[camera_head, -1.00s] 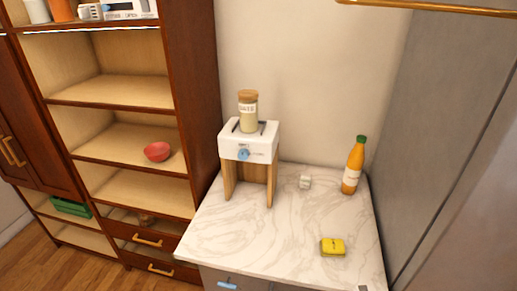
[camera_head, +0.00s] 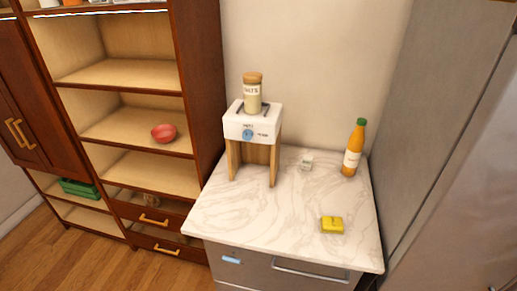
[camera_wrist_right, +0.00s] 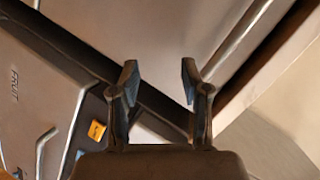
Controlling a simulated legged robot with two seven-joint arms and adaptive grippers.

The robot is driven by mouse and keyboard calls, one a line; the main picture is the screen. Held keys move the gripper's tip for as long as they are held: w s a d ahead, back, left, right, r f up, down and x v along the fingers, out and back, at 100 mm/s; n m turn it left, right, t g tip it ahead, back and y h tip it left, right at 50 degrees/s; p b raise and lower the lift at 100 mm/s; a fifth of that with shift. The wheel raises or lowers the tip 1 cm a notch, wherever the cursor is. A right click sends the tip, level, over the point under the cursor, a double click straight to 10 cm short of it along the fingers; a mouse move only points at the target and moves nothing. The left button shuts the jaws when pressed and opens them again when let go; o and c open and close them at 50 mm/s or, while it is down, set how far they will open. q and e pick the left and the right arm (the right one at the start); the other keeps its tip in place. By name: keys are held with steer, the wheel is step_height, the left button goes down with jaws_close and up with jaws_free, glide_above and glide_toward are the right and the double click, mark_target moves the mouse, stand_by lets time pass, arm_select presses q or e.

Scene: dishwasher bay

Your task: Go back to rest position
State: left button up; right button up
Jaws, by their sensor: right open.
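My right gripper (camera_wrist_right: 160,82) shows in the right wrist view. Its two fingers are apart with nothing between them. Behind it is a grey front marked "FRUIT" (camera_wrist_right: 30,100) with a pale handle. Neither gripper shows in the head view, and my left gripper is in no view.
A marble counter (camera_head: 230,215) holds a white toaster (camera_head: 253,122) on a wooden stand with a jar (camera_head: 252,95) on top, an orange bottle (camera_head: 353,150), a small white cube (camera_head: 307,163) and a yellow item (camera_head: 332,225). Wooden shelves (camera_head: 120,75) hold a red bowl (camera_head: 164,133). Floor shows lower left.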

steer(key=s+a+f+n+g, duration=0.2)
steer(key=s+f, duration=0.2)
steer(key=f, duration=0.4)
steer(key=s+a+f+n+g+y, duration=0.1)
steer(key=s+a+f+n+g, duration=0.2)
steer(key=f, duration=0.5)
steer(key=s+f+n+g, duration=0.15)
steer(key=s+f, duration=0.25)
steer(key=f, duration=0.4)
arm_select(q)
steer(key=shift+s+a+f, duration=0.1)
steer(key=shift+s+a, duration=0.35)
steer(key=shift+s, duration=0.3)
arm_select(e)
steer(key=s+a+f+n+g, duration=0.1)
steer(key=s+f+n+g, duration=0.2)
steer(key=s+f, duration=0.3)
steer(key=s+a+f+n+g, duration=0.1)
steer(key=s+f+n+g, duration=0.2)
steer(key=s, duration=1.2)
step_height(320, 180, down, 4)
steer(key=shift+s+f+n+h, duration=0.25)
steer(key=shift+n+h, duration=0.05)
steer(key=shift+n, duration=0.95)
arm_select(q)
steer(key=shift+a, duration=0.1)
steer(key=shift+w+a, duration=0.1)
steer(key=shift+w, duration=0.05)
